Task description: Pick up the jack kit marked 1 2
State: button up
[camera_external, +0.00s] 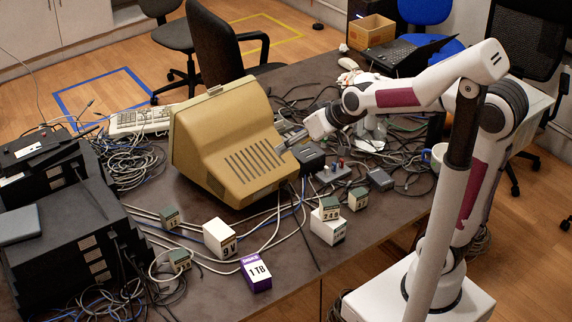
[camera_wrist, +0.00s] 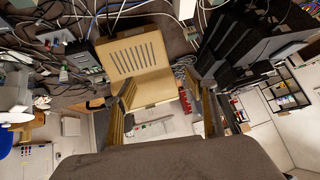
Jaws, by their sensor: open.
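Several small green-and-white boxes stand on the table in the external view: one left of centre (camera_external: 169,217), one lower left (camera_external: 179,260), one on a white box (camera_external: 329,209) that seems to read 24 and another character, and one at right (camera_external: 357,198). The other labels are too small to read surely, so I cannot tell which kit is marked 1 2. My gripper (camera_external: 292,138) is open and empty, at the right side of the beige monitor, away from the boxes. In the wrist view its two fingers (camera_wrist: 161,108) stand apart with the monitor beyond them.
The beige monitor (camera_external: 228,140) is a tall obstacle mid-table. A white 9V box (camera_external: 219,238), a purple 1 TB box (camera_external: 256,272) and a white box (camera_external: 328,229) stand near the front edge among loose cables. Black equipment (camera_external: 75,245) is stacked at left.

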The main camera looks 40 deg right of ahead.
jog(key=w+a+f+t, duration=0.1)
jog(key=w+a+f, duration=0.4)
jog(key=w+a, duration=0.35)
jog(key=w+a+f+t, duration=0.1)
jog(key=w+a+f, duration=0.5)
jog(key=w, duration=0.4)
jog(key=w+a+f+t, duration=0.2)
jog(key=w+a+f, duration=0.2)
jog(key=a+f, duration=0.25)
jog(key=t+h, duration=0.1)
send_near(171, 211)
jog(key=x, duration=0.2)
jog(key=shift+w+f, duration=0.2)
jog(key=shift+w, duration=0.15)
jog(key=shift+x, duration=1.25)
